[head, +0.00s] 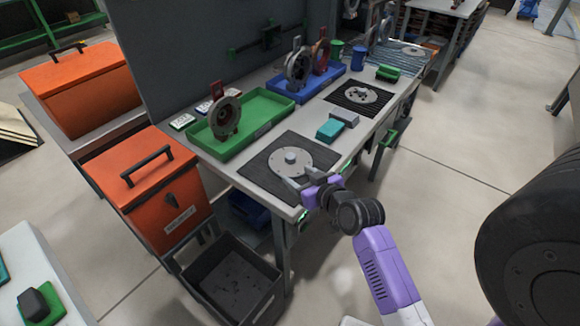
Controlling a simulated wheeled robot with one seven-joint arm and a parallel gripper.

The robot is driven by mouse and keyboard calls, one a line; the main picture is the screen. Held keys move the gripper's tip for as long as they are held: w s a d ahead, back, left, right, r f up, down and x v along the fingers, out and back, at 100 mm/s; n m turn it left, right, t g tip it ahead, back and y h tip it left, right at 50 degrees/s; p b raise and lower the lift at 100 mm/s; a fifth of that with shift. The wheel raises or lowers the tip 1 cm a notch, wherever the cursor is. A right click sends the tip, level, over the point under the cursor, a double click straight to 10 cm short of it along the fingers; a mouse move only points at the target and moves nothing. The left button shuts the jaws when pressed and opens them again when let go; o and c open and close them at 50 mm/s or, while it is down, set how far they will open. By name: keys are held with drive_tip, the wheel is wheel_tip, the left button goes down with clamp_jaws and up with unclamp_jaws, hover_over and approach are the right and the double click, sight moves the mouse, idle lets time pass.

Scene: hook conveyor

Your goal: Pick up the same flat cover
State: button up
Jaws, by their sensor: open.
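A flat, round grey cover (308,160) with a raised hub in its middle lies on a dark square mat (258,175) near the front edge of the workbench. My gripper (296,183) is open at the cover's near edge, low over the mat. Whether the fingers touch the cover or straddle its rim is too small to tell. My purple and dark arm reaches in from the lower right and hides part of the mat's near right corner.
A green tray (262,130) and a blue tray (335,75) hold upright round parts. A teal block (329,130) and grey block (345,116) lie right of the mat. Another round part (362,93) rests on a ribbed mat. Orange boxes and a black bin stand left and below.

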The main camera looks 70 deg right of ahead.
sight(292, 158)
drive_tip(key=d, duration=0.3)
drive_tip(key=shift+w+d+r, duration=0.15)
drive_tip(key=shift+d+r, duration=0.1)
drive_tip(key=shift+w+d, duration=0.15)
drive_tip(key=shift+d, duration=0.15)
drive_tip(key=x, duration=0.7)
drive_tip(key=shift+d, duration=0.35)
clamp_jaws()
idle(0.5)
